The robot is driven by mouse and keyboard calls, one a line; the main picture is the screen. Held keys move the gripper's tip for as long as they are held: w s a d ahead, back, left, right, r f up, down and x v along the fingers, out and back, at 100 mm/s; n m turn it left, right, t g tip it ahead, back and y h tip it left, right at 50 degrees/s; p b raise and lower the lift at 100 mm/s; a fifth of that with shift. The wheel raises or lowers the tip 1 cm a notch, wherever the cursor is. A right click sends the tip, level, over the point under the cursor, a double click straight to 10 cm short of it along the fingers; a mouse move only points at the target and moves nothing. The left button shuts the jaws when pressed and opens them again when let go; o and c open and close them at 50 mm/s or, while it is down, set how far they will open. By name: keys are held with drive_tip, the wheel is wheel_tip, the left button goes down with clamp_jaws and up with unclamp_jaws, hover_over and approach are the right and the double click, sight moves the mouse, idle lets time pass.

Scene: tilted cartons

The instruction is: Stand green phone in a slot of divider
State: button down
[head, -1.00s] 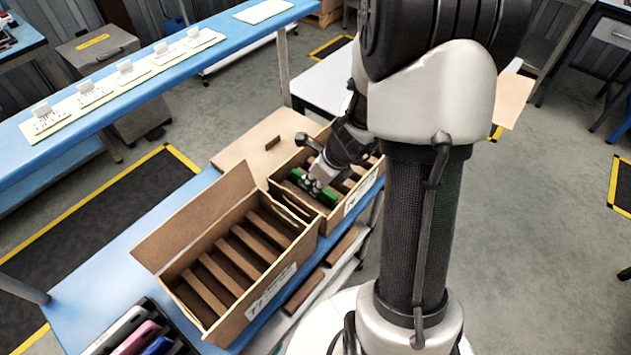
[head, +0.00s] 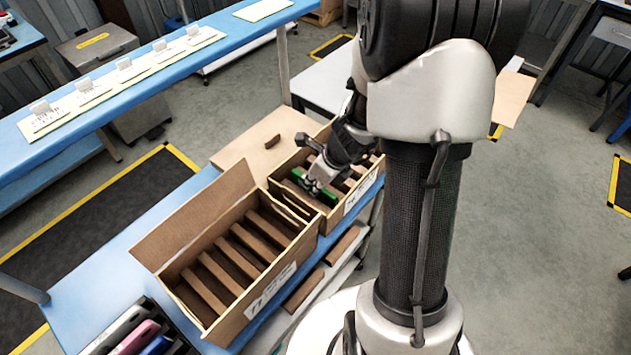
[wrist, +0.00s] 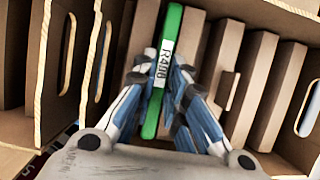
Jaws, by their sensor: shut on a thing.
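My gripper (head: 316,188) is shut on the green phone (head: 326,198), over the right-hand carton (head: 352,199). In the wrist view the fingertips (wrist: 161,78) pinch the green phone (wrist: 174,28) from both sides. The phone is seen edge-on, with a white label reading R400. It runs roughly along the brown divider (wrist: 223,62) slats of the carton. Its lower part is hidden, so I cannot tell how deep it sits between the slats or whether it touches the bottom.
A second carton (head: 215,328) with empty slots and a raised flap (head: 196,215) stands to the left. A dark rack with several phones, one pink (head: 137,338), is at the lower left. A blue shelf (head: 150,62) spans the upper left.

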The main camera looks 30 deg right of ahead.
drive_tip(key=c, duration=1.5)
unclamp_jaws()
drive_tip(key=shift+c, duration=0.2)
drive_tip(key=v, duration=1.2)
drive_tip(key=shift+w, duration=0.1)
wheel_tip(320, 180, up, 7)
drive_tip(key=p, duration=0.7)
drive_tip(key=shift+p, duration=0.4)
